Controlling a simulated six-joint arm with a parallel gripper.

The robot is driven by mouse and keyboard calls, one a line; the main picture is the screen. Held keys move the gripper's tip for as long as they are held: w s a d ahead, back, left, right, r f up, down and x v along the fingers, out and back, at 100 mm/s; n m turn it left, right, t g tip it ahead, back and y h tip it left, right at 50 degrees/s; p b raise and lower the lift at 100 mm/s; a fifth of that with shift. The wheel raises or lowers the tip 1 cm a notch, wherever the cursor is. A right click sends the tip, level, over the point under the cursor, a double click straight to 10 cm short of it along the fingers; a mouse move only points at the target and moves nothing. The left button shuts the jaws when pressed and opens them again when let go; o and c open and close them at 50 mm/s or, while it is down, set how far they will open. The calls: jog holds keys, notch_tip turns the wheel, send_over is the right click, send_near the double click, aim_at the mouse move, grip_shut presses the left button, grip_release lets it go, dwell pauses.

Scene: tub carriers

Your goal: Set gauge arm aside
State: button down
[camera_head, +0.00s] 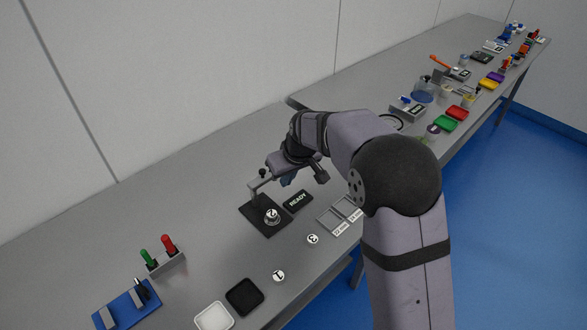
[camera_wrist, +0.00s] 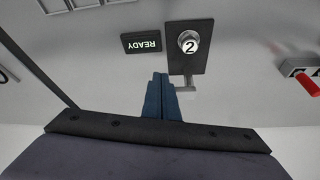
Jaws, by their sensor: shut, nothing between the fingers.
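The gauge stand has a dark base plate (camera_head: 265,220) with a silver round piece marked 2 (camera_head: 272,216) on it. A grey post rises at the plate's back corner and carries the gauge arm (camera_head: 260,184), topped by a black knob. The arm points off to the upper right, clear of the piece. In the wrist view, the gauge arm (camera_wrist: 187,89) shows as a grey bar beyond the plate's edge, and the piece 2 (camera_wrist: 188,42) is uncovered. My gripper (camera_head: 287,181) is shut and empty, its blue fingers (camera_wrist: 160,82) beside the gauge arm.
A black READY display (camera_head: 298,200) lies right of the plate. Round pieces marked 3 (camera_head: 313,239) and 1 (camera_head: 279,276) lie in front, near white and black trays (camera_head: 245,296). A block with green and red pegs (camera_head: 165,263) stands left.

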jog(key=b+v, duration=0.1)
jog(key=v, duration=0.7)
jog(key=shift+w+d+b, duration=0.2)
jog(key=shift+d+b, duration=0.1)
jog(key=shift+b, duration=0.05)
jog(key=s+d+f+m+g+h, duration=0.25)
jog(key=s+d+f, duration=0.25)
jog(key=s+f, duration=0.65)
jog(key=s+d+m+g, duration=0.1)
jog(key=s+d+m, duration=0.2)
jog(key=s+d, duration=0.8)
jog(key=shift+s+d+f+m, duration=0.35)
jog(key=shift+s+f, duration=0.1)
jog(key=shift+s, duration=1.95)
